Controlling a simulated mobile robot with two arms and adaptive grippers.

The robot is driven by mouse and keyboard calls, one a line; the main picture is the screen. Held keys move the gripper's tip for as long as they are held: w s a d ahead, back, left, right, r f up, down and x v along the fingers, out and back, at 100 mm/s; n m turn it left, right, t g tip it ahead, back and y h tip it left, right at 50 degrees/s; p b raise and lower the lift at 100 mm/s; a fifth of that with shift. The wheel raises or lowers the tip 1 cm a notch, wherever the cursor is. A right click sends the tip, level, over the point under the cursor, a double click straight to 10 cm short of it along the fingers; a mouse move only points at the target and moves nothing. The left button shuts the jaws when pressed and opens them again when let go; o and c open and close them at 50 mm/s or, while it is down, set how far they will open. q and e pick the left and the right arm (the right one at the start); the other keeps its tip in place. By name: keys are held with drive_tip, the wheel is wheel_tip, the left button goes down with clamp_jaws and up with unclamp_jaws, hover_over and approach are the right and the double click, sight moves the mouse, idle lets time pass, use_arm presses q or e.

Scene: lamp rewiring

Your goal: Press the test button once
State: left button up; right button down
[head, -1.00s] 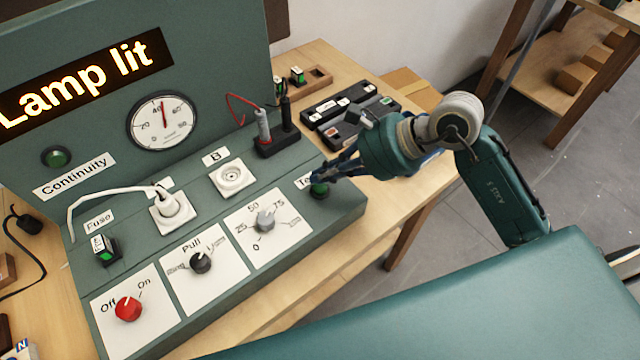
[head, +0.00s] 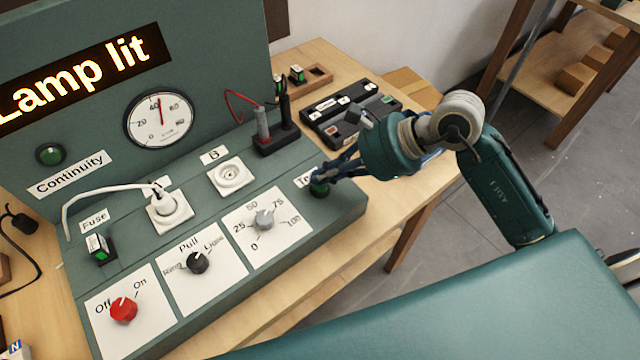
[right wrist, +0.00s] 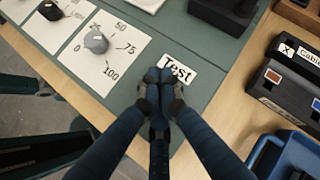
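The green test button (head: 319,189) is at the right end of the sloped green panel, beside the partly covered "Test" label (right wrist: 178,69). My right gripper (head: 322,174) is over the button, pointing down at it. In the right wrist view my right gripper's fingertips (right wrist: 158,80) are drawn together beside the label and hide the button. I cannot tell whether they touch it. My left gripper is not in view.
The display (head: 80,75) reads "Lamp lit". The panel also holds a red On/Off knob (head: 124,311), a black pull knob (head: 197,263), a grey dial (head: 264,220) and a white plug (head: 164,205). Black cases (head: 340,105) lie behind my right gripper.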

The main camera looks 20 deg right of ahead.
sight(324, 186)
drive_tip(key=shift+f+b, duration=0.4)
drive_tip(key=shift+b, duration=0.15)
idle(0.6)
drive_tip(key=shift+r, duration=0.1)
drive_tip(key=shift+r+p, duration=0.3)
drive_tip(key=shift+r, duration=0.45)
drive_tip(key=shift+r+p, duration=1.35)
drive_tip(key=shift+r, duration=1.15)
